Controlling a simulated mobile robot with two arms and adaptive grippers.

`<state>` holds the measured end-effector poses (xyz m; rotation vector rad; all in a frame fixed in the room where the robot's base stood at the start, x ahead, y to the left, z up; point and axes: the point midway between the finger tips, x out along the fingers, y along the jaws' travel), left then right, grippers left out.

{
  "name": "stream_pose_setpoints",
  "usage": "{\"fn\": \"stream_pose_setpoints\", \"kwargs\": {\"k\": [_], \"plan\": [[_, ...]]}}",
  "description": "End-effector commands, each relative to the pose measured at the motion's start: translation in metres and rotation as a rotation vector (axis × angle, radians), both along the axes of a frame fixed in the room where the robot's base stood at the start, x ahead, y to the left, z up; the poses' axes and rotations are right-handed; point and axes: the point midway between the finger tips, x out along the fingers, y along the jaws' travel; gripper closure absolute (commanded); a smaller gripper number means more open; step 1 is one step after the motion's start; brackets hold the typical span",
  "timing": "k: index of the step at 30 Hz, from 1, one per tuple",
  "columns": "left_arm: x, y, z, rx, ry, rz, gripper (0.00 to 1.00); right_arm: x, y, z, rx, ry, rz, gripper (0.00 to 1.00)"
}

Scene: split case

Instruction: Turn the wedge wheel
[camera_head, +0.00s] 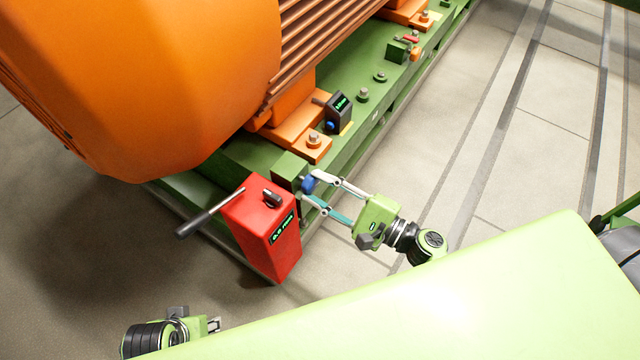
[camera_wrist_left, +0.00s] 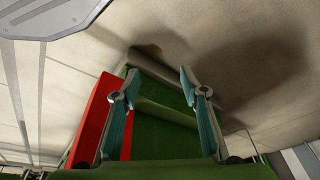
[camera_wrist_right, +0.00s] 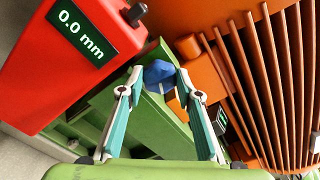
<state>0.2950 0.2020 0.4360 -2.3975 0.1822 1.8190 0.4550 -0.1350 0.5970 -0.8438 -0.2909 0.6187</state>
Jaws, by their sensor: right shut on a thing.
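The blue wedge wheel (camera_head: 309,184) sits beside a green block on the machine's green base, just right of the red box. It also shows in the right wrist view (camera_wrist_right: 159,72). My right gripper (camera_head: 309,188) is at the wheel, with its fingertips shut on it from both sides. My left gripper (camera_head: 216,325) is low in the head view, away from the wheel. In the left wrist view its fingers (camera_wrist_left: 156,85) are apart with nothing between them; the green base and part of the red box lie beyond.
The red box (camera_head: 262,236) has a dark-handled lever and a display reading 0.0 mm. A large orange motor (camera_head: 130,80) stands on the green base (camera_head: 375,88). A small black gauge (camera_head: 338,112) stands by the motor foot. The floor at right (camera_head: 500,130) is clear.

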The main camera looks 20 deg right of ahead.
Motion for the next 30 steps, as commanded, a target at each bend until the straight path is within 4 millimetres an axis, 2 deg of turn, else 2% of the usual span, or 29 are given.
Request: {"fn": "stream_pose_setpoints", "kwargs": {"k": [9,15,22,30], "plan": [[-0.008,0.0,-0.063,0.004,0.039,-0.006,0.6,0.001,-0.002,0.003,0.227,0.181,-0.004,0.89],[-0.019,0.001,-0.097,0.004,0.056,-0.009,0.6,0.001,-0.002,0.002,0.345,0.273,-0.004,0.89],[-0.032,0.003,-0.122,0.006,0.069,-0.012,0.6,0.001,-0.002,0.001,0.436,0.342,-0.003,0.89],[-0.038,0.003,-0.134,0.006,0.075,-0.014,0.6,0.001,-0.002,0.0,0.481,0.377,-0.003,0.9]]}}
